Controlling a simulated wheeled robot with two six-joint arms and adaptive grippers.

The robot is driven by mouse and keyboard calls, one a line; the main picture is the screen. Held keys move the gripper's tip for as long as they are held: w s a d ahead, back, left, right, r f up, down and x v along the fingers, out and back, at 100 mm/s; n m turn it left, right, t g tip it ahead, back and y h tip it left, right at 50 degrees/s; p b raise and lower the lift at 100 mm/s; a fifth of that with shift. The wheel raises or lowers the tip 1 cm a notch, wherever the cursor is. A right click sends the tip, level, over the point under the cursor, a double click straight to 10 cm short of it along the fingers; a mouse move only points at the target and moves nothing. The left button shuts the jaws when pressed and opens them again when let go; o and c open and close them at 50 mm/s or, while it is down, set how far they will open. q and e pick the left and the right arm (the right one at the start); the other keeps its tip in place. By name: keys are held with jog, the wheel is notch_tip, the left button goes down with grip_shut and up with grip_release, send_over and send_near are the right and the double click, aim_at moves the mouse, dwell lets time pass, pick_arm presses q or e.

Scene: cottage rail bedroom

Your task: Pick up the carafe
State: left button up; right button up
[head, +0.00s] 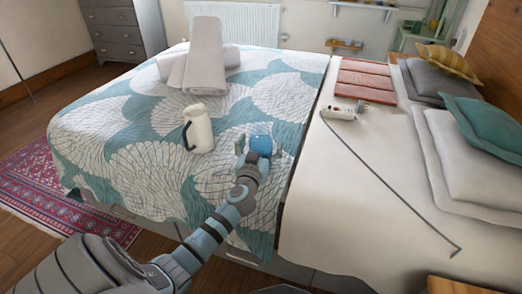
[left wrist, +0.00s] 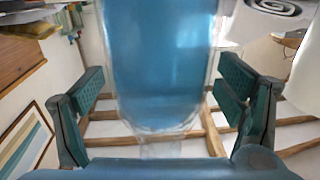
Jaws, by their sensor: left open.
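A blue, see-through vessel (head: 261,145), apparently the carafe, stands on the patterned bedspread. In the left wrist view the blue vessel (left wrist: 165,70) fills the middle, with a clear outer edge. My left gripper (head: 252,157) is open, with its fingers on either side of the vessel in the left wrist view (left wrist: 165,112). A gap shows beside each finger, so they do not seem to touch it. The gripper hides part of the vessel in the head view. My right gripper is out of view.
Rolled and folded towels (head: 205,55) lie at the back of the bed (head: 120,120). The bedspread in front is clear.

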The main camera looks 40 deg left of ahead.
pick_arm(q)
jog(key=c, duration=2)
jog(key=shift+r, duration=0.15)
